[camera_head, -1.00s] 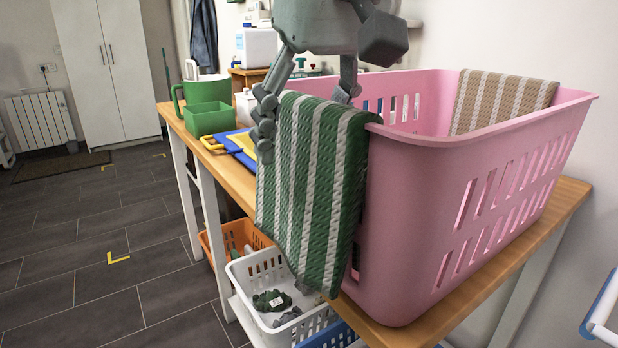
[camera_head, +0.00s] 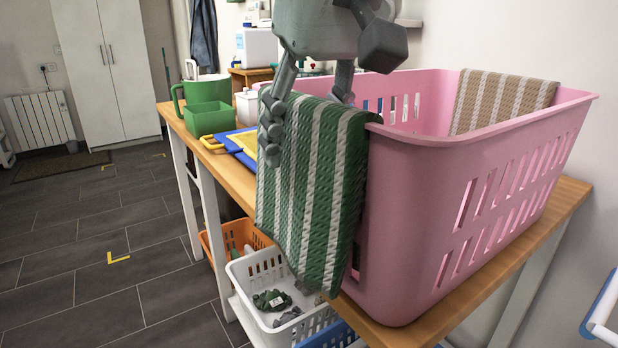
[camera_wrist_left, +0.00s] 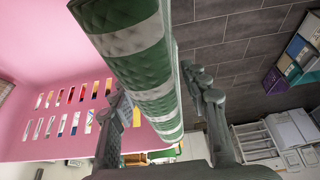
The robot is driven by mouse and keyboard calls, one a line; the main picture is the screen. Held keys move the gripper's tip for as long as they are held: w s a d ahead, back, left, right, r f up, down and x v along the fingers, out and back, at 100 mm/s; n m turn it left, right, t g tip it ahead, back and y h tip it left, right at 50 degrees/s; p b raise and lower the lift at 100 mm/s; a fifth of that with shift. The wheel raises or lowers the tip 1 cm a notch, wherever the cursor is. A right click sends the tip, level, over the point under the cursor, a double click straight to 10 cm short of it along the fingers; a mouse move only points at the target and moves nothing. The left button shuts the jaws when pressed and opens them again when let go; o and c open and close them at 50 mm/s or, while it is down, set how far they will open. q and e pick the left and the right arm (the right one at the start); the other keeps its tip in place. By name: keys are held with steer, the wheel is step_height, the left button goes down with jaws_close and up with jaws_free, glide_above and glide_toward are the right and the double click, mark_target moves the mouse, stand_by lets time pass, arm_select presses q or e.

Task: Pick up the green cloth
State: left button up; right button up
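The green cloth (camera_head: 318,190), with white stripes, hangs over the near left rim of the pink basket (camera_head: 440,215), its long end down the outside. My left gripper (camera_head: 306,122) is above that rim with its fingers pointing down and spread. One finger is outside the cloth at its left edge; the other is behind the cloth on the basket side, its tip hidden. In the left wrist view the cloth (camera_wrist_left: 140,60) passes between the open fingers (camera_wrist_left: 158,88), with visible gaps beside it. My right gripper is not in view.
A beige striped cloth (camera_head: 500,100) hangs on the basket's far rim. Green containers (camera_head: 208,115) and a blue-yellow item (camera_head: 240,146) share the wooden table (camera_head: 232,182). A white basket (camera_head: 262,308) and an orange basket (camera_head: 240,235) stand below.

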arm_select(q)
jaws_close()
